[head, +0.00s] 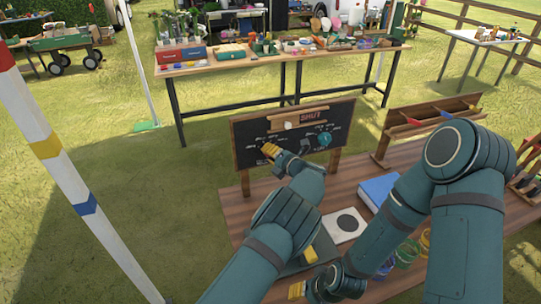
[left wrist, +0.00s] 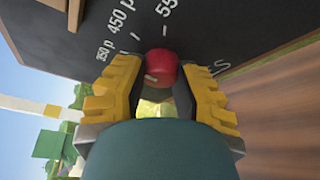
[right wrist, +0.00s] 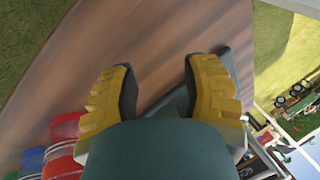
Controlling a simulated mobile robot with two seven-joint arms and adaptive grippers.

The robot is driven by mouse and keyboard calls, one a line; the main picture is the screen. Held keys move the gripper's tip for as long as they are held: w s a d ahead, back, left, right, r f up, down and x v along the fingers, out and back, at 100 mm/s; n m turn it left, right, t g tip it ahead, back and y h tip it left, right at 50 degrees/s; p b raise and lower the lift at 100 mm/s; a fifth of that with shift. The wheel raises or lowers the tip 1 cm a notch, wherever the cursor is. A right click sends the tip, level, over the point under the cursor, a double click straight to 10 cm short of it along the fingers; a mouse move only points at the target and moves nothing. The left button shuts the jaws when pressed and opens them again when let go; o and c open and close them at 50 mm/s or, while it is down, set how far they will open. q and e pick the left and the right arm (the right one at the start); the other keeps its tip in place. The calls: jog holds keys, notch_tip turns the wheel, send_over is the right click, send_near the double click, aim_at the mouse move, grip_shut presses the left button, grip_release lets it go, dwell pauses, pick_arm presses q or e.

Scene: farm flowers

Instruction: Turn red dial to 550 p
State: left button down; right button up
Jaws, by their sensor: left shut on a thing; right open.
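The red dial (left wrist: 161,65) sits on the black board (left wrist: 230,35), between the yellow fingers of my left gripper (left wrist: 158,92), which is shut on it. A pale mark shows on the dial's rim. Labels 350 p, 450 p and a partly cut-off 55 run around it. In the head view the board (head: 249,155) stands upright on the wooden table, with my left gripper (head: 269,149) at its left half, hiding the red dial. A teal dial (head: 324,139) is on its right half. My right gripper (head: 303,272) is open and empty, low over the table's front; its fingers also show in the right wrist view (right wrist: 160,88).
A blue box (head: 378,191) and a white plate with a black disc (head: 344,226) lie on the table (head: 345,180). A wooden rack (head: 430,117) stands right of the board. Coloured cups (right wrist: 64,128) are near my right gripper. A striped pole (head: 62,175) stands left.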

pick_arm(q)
jog(key=shift+a+m+y+b, duration=0.1)
jog(key=shift+m+y+b, duration=0.25)
jog(key=shift+m, duration=0.45)
jog(key=c, duration=0.6)
grip_release()
jog(key=shift+w, duration=0.15)
jog(key=v, duration=1.2)
jog(key=shift+f, duration=0.15)
